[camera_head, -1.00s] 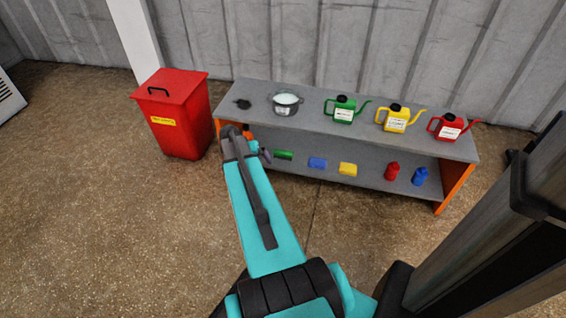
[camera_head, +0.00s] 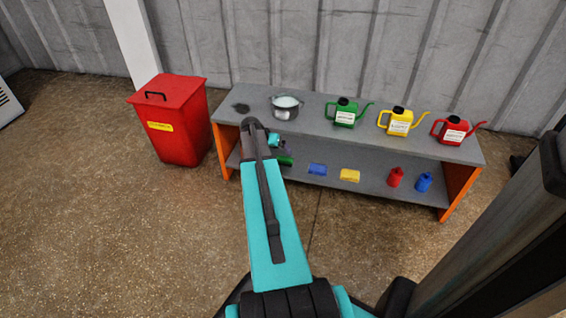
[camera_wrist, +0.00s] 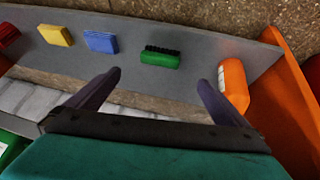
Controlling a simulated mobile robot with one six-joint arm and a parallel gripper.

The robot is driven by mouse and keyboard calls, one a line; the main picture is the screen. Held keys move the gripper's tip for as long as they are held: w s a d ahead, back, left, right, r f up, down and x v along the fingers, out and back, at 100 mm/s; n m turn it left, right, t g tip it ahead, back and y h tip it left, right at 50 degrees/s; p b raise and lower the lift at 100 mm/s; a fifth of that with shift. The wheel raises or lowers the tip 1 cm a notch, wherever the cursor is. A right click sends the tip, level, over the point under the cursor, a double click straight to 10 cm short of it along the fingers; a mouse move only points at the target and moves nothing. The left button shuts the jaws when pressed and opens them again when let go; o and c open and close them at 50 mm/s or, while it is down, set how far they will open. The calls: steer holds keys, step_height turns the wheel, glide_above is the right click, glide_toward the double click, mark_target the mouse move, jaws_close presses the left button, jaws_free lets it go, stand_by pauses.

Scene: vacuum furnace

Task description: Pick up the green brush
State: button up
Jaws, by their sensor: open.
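The green brush (camera_wrist: 161,58) lies on the lower shelf (camera_wrist: 200,46) of the bench, its dark bristles along one long side. My gripper (camera_wrist: 160,82) is open and empty in the wrist view. Its two fingers appear on either side of the brush in that picture, with the brush apart from them and beyond the fingertips. In the head view my gripper is mostly hidden behind the arm's end.
Red (camera_head: 395,177) and blue bottles (camera_head: 424,182) stand farther right. Watering cans stand on the top shelf (camera_head: 400,146) above.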

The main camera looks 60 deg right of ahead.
steer(key=b, duration=0.3)
glide_toward(282, 159)
steer(key=x, duration=0.4)
steer(key=shift+d+f, duration=0.1)
steer(key=shift+d, duration=0.05)
steer(key=shift+w, duration=0.1)
steer(key=shift+b+x, duration=1.6)
steer(key=shift+x, duration=0.95)
steer(key=c, duration=1.1)
